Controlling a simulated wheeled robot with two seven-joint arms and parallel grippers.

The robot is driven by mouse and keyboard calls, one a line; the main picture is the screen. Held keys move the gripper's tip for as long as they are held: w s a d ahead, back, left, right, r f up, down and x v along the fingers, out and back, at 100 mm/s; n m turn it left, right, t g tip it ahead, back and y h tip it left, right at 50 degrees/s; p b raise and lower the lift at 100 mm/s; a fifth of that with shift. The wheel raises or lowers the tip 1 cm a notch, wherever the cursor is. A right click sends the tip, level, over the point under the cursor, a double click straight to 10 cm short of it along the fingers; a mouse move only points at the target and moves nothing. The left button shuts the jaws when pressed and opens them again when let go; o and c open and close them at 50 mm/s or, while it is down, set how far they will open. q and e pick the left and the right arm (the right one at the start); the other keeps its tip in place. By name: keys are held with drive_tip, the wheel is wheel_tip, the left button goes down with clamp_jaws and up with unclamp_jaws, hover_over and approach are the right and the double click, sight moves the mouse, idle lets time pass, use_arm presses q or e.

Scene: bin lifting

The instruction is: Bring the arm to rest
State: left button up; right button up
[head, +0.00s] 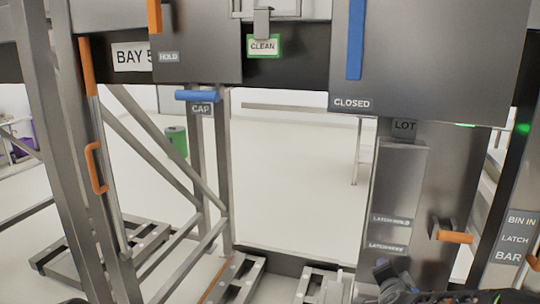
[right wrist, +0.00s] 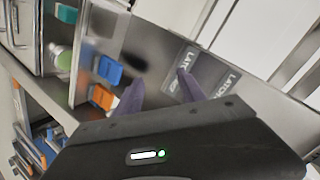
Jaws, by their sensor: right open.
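My right gripper (right wrist: 160,80) shows in the right wrist view with its two dark fingers apart and nothing between them. It points toward a grey metal panel (right wrist: 150,50) with labels, and I cannot tell the distance. In the head view only dark parts of an arm of mine show at the bottom right edge, in front of the steel column (head: 400,205). My left gripper is not in the head view.
The steel frame has an orange handle (head: 452,237) on the right column and a blue bar (head: 197,96) above the CAP label. A long orange-handled rod (head: 95,130) stands at left. Blue (right wrist: 108,70) and orange (right wrist: 101,97) parts show near my right gripper. The middle opening is clear.

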drive_tip(key=s+a+f+n+g+y, duration=0.25)
drive_tip(key=s+a+f, duration=0.2)
drive_tip(key=f, duration=0.35)
drive_tip(key=s+a+f+n+g+y, duration=0.1)
drive_tip(key=s+a+f+n, duration=0.2)
drive_tip(key=a+f, duration=0.3)
drive_tip(key=s+a+f+n+g+y, duration=0.2)
drive_tip(key=s+a+f+n, duration=0.15)
drive_tip(key=f, duration=0.55)
drive_tip(key=s+a+f+n+g+y, duration=0.1)
drive_tip(key=s+a+f+g, duration=0.1)
drive_tip(key=s, duration=0.6)
drive_tip(key=s+a+f+n+g, duration=0.1)
drive_tip(key=s+a+f+g, duration=0.1)
drive_tip(key=s+a+f, duration=0.2)
drive_tip(key=s+a+f+n+g+y, duration=0.1)
drive_tip(key=s+a+f, duration=0.3)
drive_tip(key=s+f, duration=0.4)
drive_tip(key=s+g, duration=0.1)
drive_tip(key=s, duration=0.3)
drive_tip(key=shift+n+y, duration=0.3)
drive_tip(key=shift+y, duration=0.05)
